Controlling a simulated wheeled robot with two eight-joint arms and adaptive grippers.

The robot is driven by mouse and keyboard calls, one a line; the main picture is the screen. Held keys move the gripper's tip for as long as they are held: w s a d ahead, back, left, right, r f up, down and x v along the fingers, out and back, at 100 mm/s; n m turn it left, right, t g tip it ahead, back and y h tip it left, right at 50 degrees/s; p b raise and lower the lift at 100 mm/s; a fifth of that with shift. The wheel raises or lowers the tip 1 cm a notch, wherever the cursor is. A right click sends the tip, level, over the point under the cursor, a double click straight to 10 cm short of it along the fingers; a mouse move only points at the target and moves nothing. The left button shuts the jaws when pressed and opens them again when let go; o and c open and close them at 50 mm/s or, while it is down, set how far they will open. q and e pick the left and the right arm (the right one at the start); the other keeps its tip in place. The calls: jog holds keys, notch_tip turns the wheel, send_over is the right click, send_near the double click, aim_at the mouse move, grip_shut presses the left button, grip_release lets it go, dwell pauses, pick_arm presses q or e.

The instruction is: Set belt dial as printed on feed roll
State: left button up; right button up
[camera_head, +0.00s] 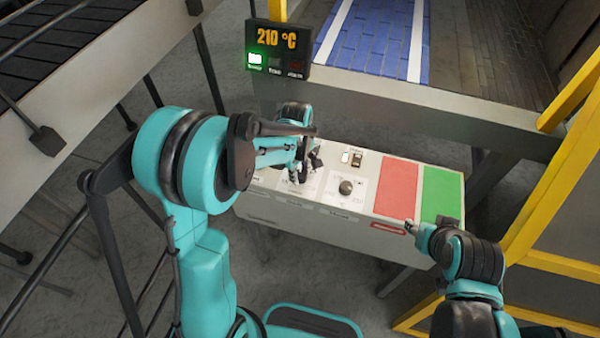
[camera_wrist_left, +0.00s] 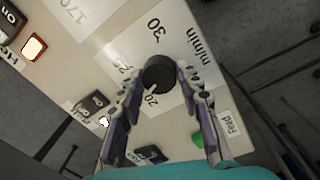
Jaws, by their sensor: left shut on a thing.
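In the left wrist view a black dial knob (camera_wrist_left: 158,74) sits on a white plate printed with 20, a number that looks like 25, 30 and "m/min". A pale mark on the knob appears to lie near the 20. My left gripper (camera_wrist_left: 160,82) is shut on this knob, one finger on each side. In the head view my left gripper (camera_head: 300,168) reaches down onto the left part of the control box (camera_head: 285,216) and hides the knob. My right gripper (camera_head: 411,226) is at the box's front right; its jaws are too small to read. No printed feed roll is identifiable.
A second knob (camera_head: 346,187) stands right of my left gripper, with lit switches (camera_head: 352,157) behind it. Red (camera_head: 397,185) and green (camera_head: 442,192) panels cover the box's right end. A display (camera_head: 278,48) reads 210 °C. Yellow frame bars (camera_head: 545,190) stand at right.

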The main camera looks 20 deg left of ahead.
pick_arm(q)
jog(key=m, duration=0.3)
jog(key=shift+m+b, duration=0.3)
jog(key=shift+m, duration=0.1)
jog(key=m, duration=0.3)
jog(key=shift+m, duration=0.3)
jog(key=m+b, duration=0.1)
jog(key=m, duration=0.5)
jog(key=shift+w+g, duration=0.1)
jog(key=shift+g, duration=0.2)
jog(key=m, duration=0.7)
jog(key=shift+m+b, duration=0.3)
jog(key=m, duration=0.6)
jog(key=shift+d+m+g, duration=0.1)
jog(key=shift+m+g, duration=0.2)
jog(key=o, duration=1.2)
jog(key=shift+c, duration=0.2)
